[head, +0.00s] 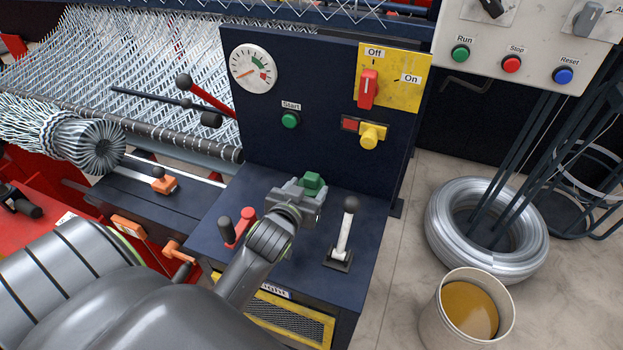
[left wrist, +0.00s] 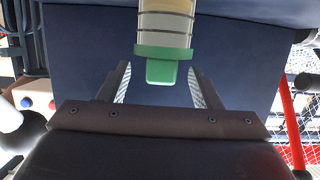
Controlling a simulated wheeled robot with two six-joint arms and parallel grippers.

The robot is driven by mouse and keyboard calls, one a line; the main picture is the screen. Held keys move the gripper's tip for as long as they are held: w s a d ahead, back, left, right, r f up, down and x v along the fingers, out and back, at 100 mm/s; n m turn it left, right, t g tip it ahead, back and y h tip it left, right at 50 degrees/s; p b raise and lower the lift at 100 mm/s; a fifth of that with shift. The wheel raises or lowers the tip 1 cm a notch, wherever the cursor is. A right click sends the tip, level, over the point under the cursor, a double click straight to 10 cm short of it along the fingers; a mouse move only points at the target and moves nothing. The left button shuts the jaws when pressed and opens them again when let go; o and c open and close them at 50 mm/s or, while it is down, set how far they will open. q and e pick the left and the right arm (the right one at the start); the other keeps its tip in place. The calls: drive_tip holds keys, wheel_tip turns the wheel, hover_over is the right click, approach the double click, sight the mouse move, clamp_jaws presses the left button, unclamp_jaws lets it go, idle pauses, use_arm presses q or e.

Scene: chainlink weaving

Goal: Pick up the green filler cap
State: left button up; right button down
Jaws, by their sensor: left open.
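The green filler cap (head: 314,181) shows in the head view just beyond my left gripper (head: 306,197), above the dark blue machine top. In the left wrist view the green cap (left wrist: 162,54) sits on the end of a clear banded tube (left wrist: 166,20) with cream-coloured contents. My left gripper (left wrist: 160,88) is open, with one finger to each side of the cap's narrower green tab in that view. A gap shows between the tab and each finger, and I see no contact. How deep the cap lies between the fingers I cannot tell. My right gripper is not in view.
A black-knobbed lever (head: 344,232) stands right of my gripper, and a red handle (head: 238,228) stands to its left. The dark blue panel (head: 325,140) with gauge and switches rises behind. A wire coil (head: 437,225) and a bucket (head: 428,325) stand on the floor at right.

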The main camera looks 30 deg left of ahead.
sight(314, 177)
use_arm(q)
drive_tip(key=shift+w, duration=0.15)
drive_tip(key=x, duration=0.1)
drive_tip(key=p+x, duration=0.1)
drive_tip(key=x, duration=0.2)
drive_tip(key=shift+w+a+r+p, duration=0.25)
drive_tip(key=shift+p, duration=0.1)
drive_tip(key=shift+w+a+f, duration=0.1)
drive_tip(key=shift+w+f, duration=0.1)
drive_tip(key=shift+w, duration=0.25)
drive_tip(key=c, duration=1)
